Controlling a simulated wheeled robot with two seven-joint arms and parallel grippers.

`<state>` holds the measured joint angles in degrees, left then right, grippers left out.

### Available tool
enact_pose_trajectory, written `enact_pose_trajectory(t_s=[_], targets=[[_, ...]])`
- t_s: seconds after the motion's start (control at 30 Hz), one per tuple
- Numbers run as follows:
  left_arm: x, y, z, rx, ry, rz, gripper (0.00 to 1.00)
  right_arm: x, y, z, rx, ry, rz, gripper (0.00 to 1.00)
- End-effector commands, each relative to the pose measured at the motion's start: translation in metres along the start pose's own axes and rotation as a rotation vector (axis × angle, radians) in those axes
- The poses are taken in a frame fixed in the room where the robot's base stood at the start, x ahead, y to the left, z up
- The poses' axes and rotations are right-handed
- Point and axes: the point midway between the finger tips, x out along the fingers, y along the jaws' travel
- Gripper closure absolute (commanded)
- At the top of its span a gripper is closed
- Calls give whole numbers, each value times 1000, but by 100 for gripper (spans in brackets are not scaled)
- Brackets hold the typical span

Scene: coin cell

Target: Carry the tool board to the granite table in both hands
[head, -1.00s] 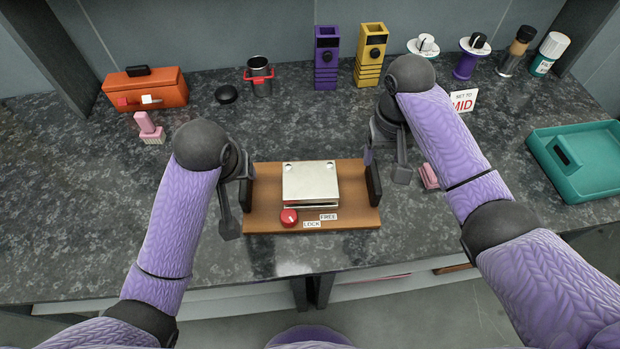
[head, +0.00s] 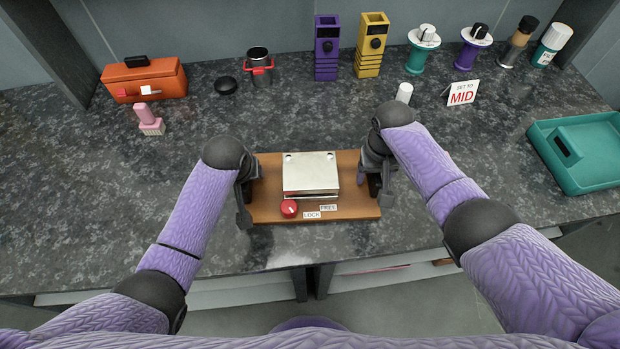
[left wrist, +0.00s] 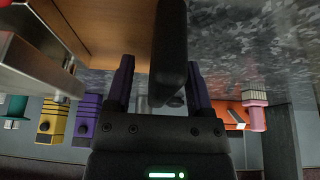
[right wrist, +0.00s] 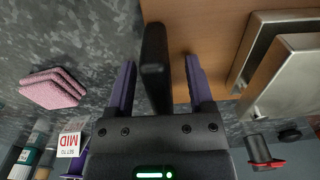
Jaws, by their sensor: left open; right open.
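The tool board (head: 357,207) is a brown wooden board on the dark granite counter, with a metal plate (head: 311,173), a red knob (head: 289,208) and LOCK and FREE labels on it. Black upright handles stand at its two ends. My left gripper (left wrist: 158,80) is open, with its fingers on either side of the left handle (left wrist: 170,45). My right gripper (right wrist: 158,80) is open, with its fingers on either side of the right handle (right wrist: 155,60). In the head view my wrists hide most of both handles.
A teal tray (head: 600,185) is at the right. An orange toolbox (head: 145,82), a pink brush (head: 148,118), a pot (head: 259,66), purple and yellow holders (head: 327,50) and a MID sign (head: 462,93) stand behind. A pink sponge (right wrist: 52,88) lies near the right handle.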

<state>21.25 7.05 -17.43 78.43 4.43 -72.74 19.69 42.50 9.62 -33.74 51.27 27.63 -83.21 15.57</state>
Motion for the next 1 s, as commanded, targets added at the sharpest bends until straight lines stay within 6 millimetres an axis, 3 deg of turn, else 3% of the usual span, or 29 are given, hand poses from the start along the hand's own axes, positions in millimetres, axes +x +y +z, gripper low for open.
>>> enact_pose_trajectory(t_s=[0.13,0.43,1.0], targets=[[0,0,0,0,0,0,34,0,0,0,0,0,0,34],[0,0,0,0,0,0,98,0,0,0,1,0,0,98],[-1,0,0,-1,0,0,100,-1,0,0,1,0,0,100]])
